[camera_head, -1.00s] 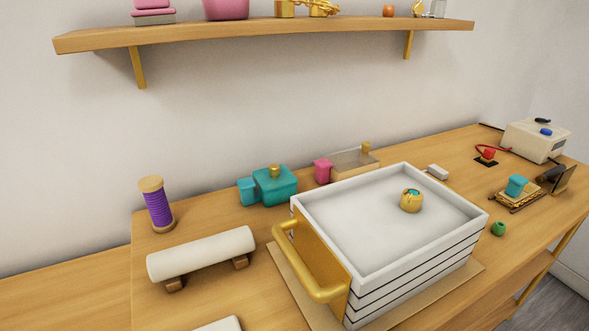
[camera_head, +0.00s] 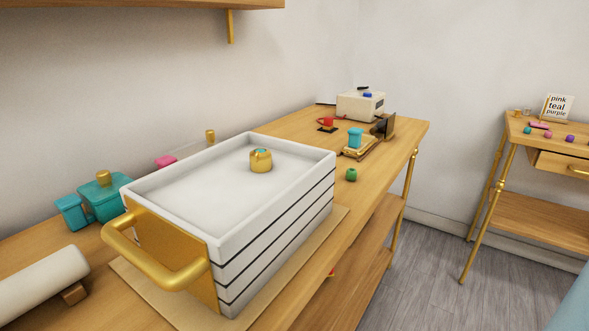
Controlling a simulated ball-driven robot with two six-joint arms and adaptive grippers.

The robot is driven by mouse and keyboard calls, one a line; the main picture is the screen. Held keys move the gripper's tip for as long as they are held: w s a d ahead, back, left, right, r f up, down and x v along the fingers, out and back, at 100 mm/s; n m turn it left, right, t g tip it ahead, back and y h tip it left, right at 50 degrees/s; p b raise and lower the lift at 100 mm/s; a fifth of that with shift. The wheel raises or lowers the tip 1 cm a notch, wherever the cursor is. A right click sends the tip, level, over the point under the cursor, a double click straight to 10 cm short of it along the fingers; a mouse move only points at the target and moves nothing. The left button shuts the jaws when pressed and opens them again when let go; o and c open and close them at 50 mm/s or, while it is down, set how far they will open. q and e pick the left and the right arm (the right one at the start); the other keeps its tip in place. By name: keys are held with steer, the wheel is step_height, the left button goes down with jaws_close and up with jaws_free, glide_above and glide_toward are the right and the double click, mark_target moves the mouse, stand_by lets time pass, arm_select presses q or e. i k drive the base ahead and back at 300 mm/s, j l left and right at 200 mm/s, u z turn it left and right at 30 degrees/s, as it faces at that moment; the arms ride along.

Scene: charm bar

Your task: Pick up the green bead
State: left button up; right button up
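A small green bead (camera_head: 351,174) lies on the wooden table (camera_head: 281,311), near its front edge. It is to the right of the white tray box, apart from it. Neither of my grippers shows in the head view.
The white box (camera_head: 327,207) with a gold handle (camera_head: 160,262) holds a small gold piece (camera_head: 260,160). Beyond the bead are a teal item (camera_head: 355,138) on a stand and a cream machine (camera_head: 361,105). A side table (camera_head: 545,130) with a sign (camera_head: 558,107) and several beads stands right, across open floor.

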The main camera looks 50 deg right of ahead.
mark_target(351, 174)
steer(key=k+z, duration=0.2)
steer(key=z, duration=1.65)
